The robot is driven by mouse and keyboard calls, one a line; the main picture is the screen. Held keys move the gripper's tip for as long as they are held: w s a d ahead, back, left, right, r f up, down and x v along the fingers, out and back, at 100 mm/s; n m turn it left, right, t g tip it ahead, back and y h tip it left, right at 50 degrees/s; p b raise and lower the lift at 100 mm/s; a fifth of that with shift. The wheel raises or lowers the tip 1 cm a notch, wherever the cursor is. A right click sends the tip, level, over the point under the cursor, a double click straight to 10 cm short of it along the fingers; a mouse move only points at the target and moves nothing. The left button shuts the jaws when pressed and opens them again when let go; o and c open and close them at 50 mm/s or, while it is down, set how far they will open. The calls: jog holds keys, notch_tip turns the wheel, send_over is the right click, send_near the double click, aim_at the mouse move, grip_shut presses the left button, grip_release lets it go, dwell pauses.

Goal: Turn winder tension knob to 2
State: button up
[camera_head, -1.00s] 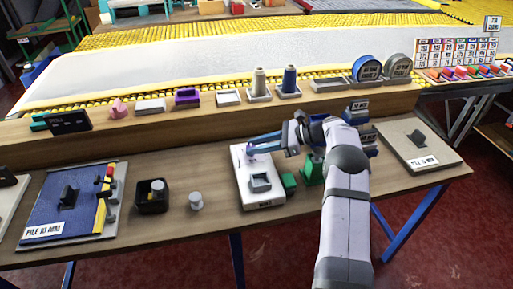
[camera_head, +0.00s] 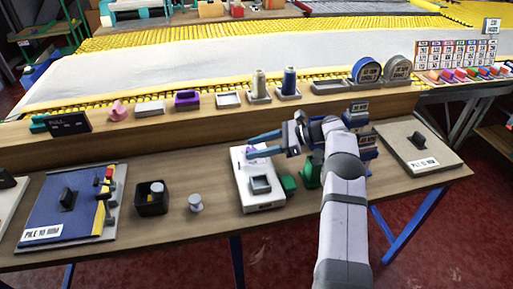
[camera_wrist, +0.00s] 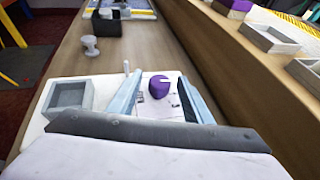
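The winder (camera_head: 260,198) is a white box on the wooden table, with a grey square cup on top. Its tension knob (camera_wrist: 159,86) is purple with a white pointer line and shows between my fingers in the wrist view. My gripper (camera_wrist: 160,90) is open, with one blue finger on each side of the knob and visible gaps. In the head view my gripper (camera_head: 250,146) reaches in from the right over the winder's far end and mostly hides the knob. The dial marks beside the knob are too small to read.
A grey spool (camera_head: 196,203) and a black bin (camera_head: 151,198) stand left of the winder. A green block (camera_head: 289,184) sits close on its right. The raised wooden shelf (camera_head: 215,119) behind holds trays and thread cones.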

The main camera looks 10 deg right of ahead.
jog(key=b+v, duration=0.1)
jog(key=v, duration=0.6)
jog(key=shift+d, duration=0.2)
dwell(0.4)
